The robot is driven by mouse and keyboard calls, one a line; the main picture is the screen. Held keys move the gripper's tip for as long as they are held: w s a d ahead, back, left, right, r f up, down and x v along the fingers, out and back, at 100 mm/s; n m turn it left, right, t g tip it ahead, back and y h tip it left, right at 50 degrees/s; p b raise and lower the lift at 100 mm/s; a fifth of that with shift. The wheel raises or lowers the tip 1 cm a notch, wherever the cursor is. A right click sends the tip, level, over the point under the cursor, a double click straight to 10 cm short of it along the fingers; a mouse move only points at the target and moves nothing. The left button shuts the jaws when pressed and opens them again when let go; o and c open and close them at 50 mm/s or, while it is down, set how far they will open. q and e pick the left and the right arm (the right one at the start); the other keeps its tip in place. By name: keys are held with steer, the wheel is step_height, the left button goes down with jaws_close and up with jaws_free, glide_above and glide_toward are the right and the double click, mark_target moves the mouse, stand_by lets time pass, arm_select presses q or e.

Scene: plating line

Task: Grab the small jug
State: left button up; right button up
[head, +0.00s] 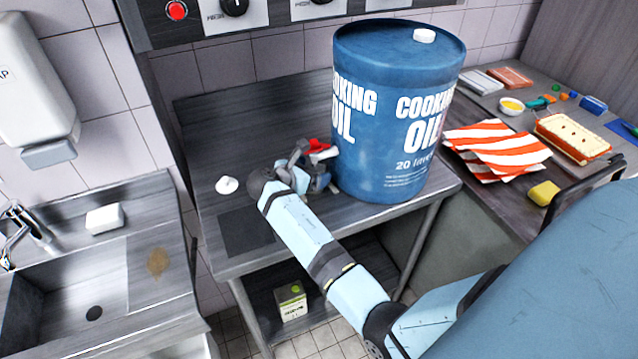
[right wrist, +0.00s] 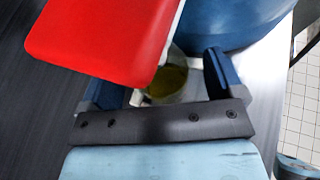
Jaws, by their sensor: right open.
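My right gripper (head: 318,180) is open over the steel table, close to the left side of the big blue oil drum (head: 384,120). In the right wrist view its two dark blue fingers (right wrist: 162,84) stand apart. A small round vessel with yellow-green content (right wrist: 170,83), perhaps the small jug, shows between them, partly covered by a red piece with a white edge (right wrist: 105,38). That red piece (head: 320,146) also shows just beyond the gripper in the head view. The vessel is hidden there. I cannot tell whether the fingers touch it. My left gripper is not in view.
A small white object (head: 227,185) lies on the table (head: 205,130) left of my arm. The drum blocks the right side. A sink (head: 70,290) is at left.

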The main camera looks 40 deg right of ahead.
steer(key=shift+d+f, duration=0.1)
steer(key=shift+d, duration=0.15)
steer(key=shift+a, duration=0.15)
steer(key=shift+c, duration=1.3)
steer(key=c, duration=1.1)
